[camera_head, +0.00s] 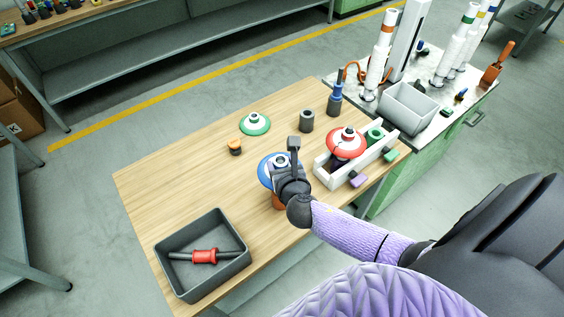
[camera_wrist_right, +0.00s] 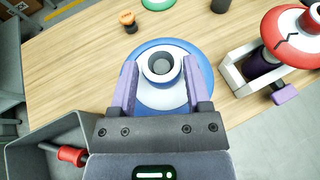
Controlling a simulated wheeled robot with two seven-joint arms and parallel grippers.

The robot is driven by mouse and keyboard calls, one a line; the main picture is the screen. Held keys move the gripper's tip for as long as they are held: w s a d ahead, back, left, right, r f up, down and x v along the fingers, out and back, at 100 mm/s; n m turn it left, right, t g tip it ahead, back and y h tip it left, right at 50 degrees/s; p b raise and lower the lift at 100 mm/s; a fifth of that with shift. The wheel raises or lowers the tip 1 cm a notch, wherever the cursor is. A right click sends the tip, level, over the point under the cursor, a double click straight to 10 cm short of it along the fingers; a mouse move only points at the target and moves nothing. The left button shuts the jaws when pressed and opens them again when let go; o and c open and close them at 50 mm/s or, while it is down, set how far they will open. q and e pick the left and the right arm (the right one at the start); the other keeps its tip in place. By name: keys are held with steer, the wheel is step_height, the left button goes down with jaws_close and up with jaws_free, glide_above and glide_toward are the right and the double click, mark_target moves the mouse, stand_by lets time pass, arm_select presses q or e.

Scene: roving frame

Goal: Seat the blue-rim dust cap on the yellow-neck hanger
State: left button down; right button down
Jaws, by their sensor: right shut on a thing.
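The blue-rim dust cap (camera_head: 265,171) is a white disc with a blue rim and a raised grey-white hub. My right gripper (camera_head: 286,168) is shut on its hub; in the right wrist view the purple fingers (camera_wrist_right: 161,82) sit on both sides of the hub, over the dust cap (camera_wrist_right: 195,58). The cap is over the wooden table, and an orange-brown piece shows just below it. I cannot tell whether the cap touches anything underneath. White upright columns with coloured bands stand at the back right; I cannot make out for sure which has a yellow neck. My left gripper is not in view.
A white open caddy (camera_head: 325,174) with a red-rim cap (camera_head: 346,141) stands to the right. A green-rim cap (camera_head: 255,123), an orange-topped knob (camera_head: 235,147) and a dark cylinder (camera_head: 307,121) stand behind. A grey tray (camera_head: 237,267) with a red-handled tool is front left. The table's left part is clear.

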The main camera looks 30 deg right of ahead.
steer(key=shift+f, duration=0.15)
steer(key=shift+f+b, duration=1.15)
steer(key=shift+f, duration=0.1)
jaws_free()
steer(key=p+v, duration=0.2)
steer(key=v, duration=0.8)
